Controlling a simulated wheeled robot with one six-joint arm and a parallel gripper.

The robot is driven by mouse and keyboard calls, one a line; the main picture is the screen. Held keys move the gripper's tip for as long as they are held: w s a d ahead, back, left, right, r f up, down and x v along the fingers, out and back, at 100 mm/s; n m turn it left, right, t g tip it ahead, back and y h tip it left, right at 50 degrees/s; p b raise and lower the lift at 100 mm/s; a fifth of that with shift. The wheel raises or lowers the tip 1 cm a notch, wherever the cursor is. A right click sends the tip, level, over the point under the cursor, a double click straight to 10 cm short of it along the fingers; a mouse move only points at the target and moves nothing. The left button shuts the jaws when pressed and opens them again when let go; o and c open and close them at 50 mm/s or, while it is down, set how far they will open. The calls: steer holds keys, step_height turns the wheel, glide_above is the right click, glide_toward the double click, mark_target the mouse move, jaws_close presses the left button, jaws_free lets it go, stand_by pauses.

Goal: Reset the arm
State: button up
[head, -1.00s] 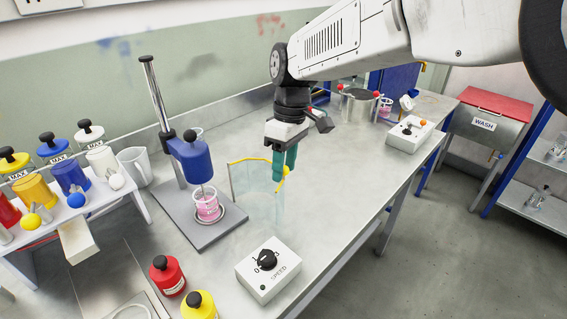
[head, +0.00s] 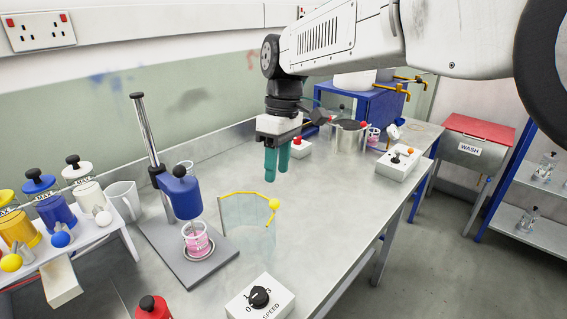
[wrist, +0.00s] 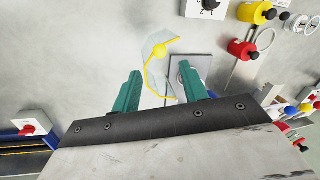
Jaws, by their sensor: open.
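My gripper (head: 277,164) hangs pointing down above the steel bench in the head view, with green fingers. In the wrist view my gripper (wrist: 162,96) has its two fingers apart, with nothing held between them. Below it and to its left in the head view is a clear curved guard (head: 240,222) with a yellow rim and a yellow knob. The guard (wrist: 157,60) also shows beyond the fingertips in the wrist view. The gripper is apart from it.
A stirrer (head: 182,195) with a beaker of pink liquid (head: 197,241) stands left of the guard. A speed box (head: 260,302) sits at the front. Dispensers (head: 50,210) stand far left. A steel pot (head: 348,136) and control box (head: 398,163) are behind right.

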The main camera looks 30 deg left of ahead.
steer(key=s+d+m, duration=0.3)
steer(key=d+m, duration=0.2)
steer(key=d, duration=1.1)
steer(key=s+d+m, duration=0.2)
steer(key=d+m, duration=0.4)
steer(key=d, duration=1)
steer(key=s+d+m+t, duration=0.1)
steer(key=s+d+m, duration=0.2)
steer(key=s+d, duration=0.4)
steer(key=s+d+m+t, duration=0.2)
steer(key=s+d+m, duration=0.2)
steer(key=d, duration=0.9)
steer(key=shift+s+d+t, duration=0.2)
steer(key=shift+s+t, duration=0.1)
steer(key=shift+s, duration=1.25)
